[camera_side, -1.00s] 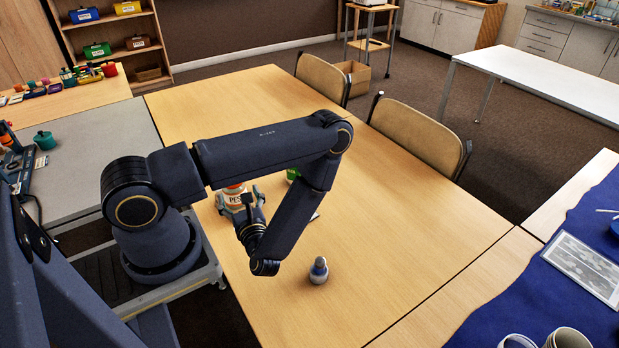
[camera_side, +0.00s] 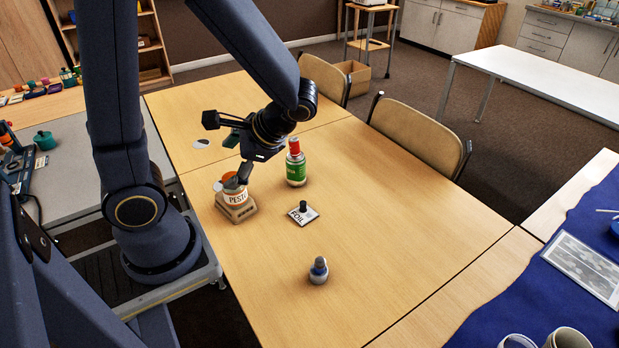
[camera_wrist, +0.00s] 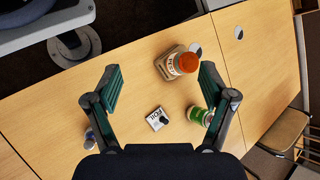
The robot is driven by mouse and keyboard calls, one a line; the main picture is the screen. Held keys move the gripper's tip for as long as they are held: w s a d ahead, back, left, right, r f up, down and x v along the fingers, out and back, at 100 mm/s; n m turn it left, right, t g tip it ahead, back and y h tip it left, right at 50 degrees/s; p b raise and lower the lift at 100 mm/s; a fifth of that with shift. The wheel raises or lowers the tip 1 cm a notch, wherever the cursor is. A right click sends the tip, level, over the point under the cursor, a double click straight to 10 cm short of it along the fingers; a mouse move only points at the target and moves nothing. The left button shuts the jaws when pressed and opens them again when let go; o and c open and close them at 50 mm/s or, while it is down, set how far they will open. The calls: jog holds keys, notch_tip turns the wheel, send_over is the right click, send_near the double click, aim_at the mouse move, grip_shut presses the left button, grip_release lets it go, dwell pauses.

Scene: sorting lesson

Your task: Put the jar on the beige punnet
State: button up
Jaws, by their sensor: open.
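The jar (camera_side: 236,195), labelled "PESTO" with an orange lid, stands upright on the beige punnet (camera_side: 240,214) at the table's left part in the side view. In the wrist view the orange-lidded jar (camera_wrist: 182,65) rests over the beige punnet (camera_wrist: 161,67). My gripper (camera_side: 233,160) is raised above and behind the jar, and one finger overlaps the lid in the side view. In the wrist view my gripper (camera_wrist: 160,78) has its fingers wide apart, with nothing held between them.
A green bottle with a red cap (camera_side: 296,168) stands right of the jar. A "FOIL" card with a black knob (camera_side: 303,214) lies in front of it. A grey-blue bottle (camera_side: 318,271) stands nearer the front. The table's right side is clear.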

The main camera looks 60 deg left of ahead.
jog(key=w+d+r+n+t+h, duration=0.2)
jog(key=d+r+n+t+h, duration=0.1)
jog(key=d+r+t+h, duration=0.4)
notch_tip(320, 180, up, 4)
jog(key=d+t, duration=0.1)
jog(key=t, duration=0.2)
jog(key=shift+w+d+r+t, duration=0.15)
jog(key=shift+w+d+t, duration=0.15)
jog(key=shift+w+d, duration=0.1)
